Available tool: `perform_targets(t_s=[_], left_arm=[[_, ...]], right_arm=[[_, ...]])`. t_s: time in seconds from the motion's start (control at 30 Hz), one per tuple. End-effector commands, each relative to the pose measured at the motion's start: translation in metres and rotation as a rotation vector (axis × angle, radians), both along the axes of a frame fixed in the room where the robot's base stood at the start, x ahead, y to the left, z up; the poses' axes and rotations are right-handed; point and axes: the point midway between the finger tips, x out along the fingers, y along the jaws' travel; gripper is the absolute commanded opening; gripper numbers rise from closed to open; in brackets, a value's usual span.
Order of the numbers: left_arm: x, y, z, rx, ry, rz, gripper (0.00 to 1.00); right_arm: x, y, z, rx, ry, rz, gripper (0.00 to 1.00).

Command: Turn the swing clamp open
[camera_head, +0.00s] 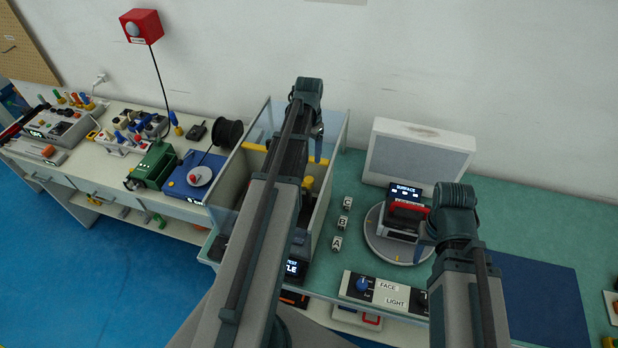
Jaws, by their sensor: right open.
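I cannot surely tell which part is the swing clamp. A red bar (408,211) lies across the dark block on the round grey plate (385,250). A yellow bar (315,159) shows inside the clear-walled enclosure (334,135), partly behind my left arm. My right gripper (422,242) is open, just right of the dark block and over the plate's right side; whether it touches is not clear. My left gripper (318,146) points down over the enclosure, and its jaws are mostly hidden by its own arm.
A grey panel (418,155) stands behind the plate. Lettered blocks (342,222) and a knob box (385,291) sit left and in front. A dark blue mat (535,295) lies right. A cluttered bench (120,185) fills the left. Green bench surface is free at far right.

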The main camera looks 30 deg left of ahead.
Motion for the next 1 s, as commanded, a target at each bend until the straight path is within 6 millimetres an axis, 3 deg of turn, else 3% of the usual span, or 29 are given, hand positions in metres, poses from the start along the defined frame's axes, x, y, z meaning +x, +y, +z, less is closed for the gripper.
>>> perform_targets(t_s=[0.8,1.0], left_arm=[[0.000,0.000,-0.111,0.000,0.000,0.000,0.74],[0.000,0.000,-0.129,0.000,0.000,0.000,0.74]], right_arm=[[0.000,0.000,-0.111,-0.002,0.000,0.014,0.50],[0.000,0.000,-0.129,-0.002,0.000,0.013,0.50]])
